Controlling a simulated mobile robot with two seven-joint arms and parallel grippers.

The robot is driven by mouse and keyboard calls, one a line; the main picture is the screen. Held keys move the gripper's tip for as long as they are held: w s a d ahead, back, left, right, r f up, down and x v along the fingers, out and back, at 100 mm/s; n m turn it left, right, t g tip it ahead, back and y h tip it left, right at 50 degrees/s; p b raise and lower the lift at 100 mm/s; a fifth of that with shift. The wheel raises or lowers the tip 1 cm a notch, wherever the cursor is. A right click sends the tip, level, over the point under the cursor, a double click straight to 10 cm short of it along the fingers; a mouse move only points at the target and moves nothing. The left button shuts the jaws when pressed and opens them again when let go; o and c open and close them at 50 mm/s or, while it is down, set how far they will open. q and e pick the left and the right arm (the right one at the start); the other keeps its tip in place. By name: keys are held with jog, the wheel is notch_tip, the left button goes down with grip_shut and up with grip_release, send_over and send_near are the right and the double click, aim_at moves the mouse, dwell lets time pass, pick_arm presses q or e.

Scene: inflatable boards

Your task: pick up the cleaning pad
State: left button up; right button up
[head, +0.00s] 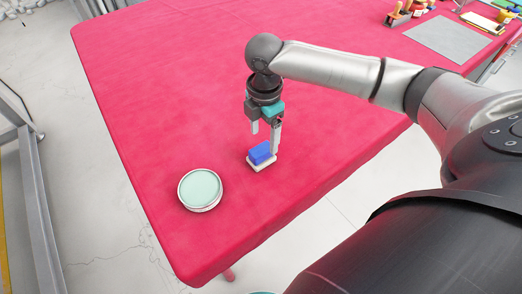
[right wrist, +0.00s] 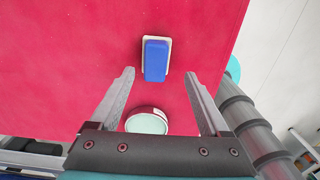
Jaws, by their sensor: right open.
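The cleaning pad (head: 261,154) is a small block with a blue top and a white base, lying on the red table (head: 170,90). In the right wrist view the pad (right wrist: 156,60) lies beyond the fingertips, near the middle line between them. My right gripper (head: 264,139) is open and empty, pointing down just above the pad in the head view. One finger partly overlaps the pad's right end there. In the right wrist view the two fingers of the gripper (right wrist: 161,72) are spread wide. My left gripper is not in view.
A round tin with a pale green top (head: 200,189) stands on the table left of the pad. A grey mat (head: 447,39) and several tools lie at the far right. The table's front edge is close to the pad. The table's left part is clear.

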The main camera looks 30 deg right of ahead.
aim_at(262, 148)
jog(key=shift+f, duration=1.1)
jog(key=f, duration=0.1)
jog(key=f+b, duration=0.1)
jog(key=f, duration=0.1)
jog(key=shift+w+a+f+b, duration=0.15)
jog(key=shift+w+f+b, duration=0.15)
jog(key=shift+f, duration=0.55)
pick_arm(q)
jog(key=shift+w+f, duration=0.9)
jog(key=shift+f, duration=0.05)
pick_arm(e)
jog(key=shift+c, duration=0.3)
jog(key=c, duration=0.3)
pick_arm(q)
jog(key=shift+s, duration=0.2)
pick_arm(e)
jog(key=c, duration=0.8)
jog(key=shift+r, duration=0.1)
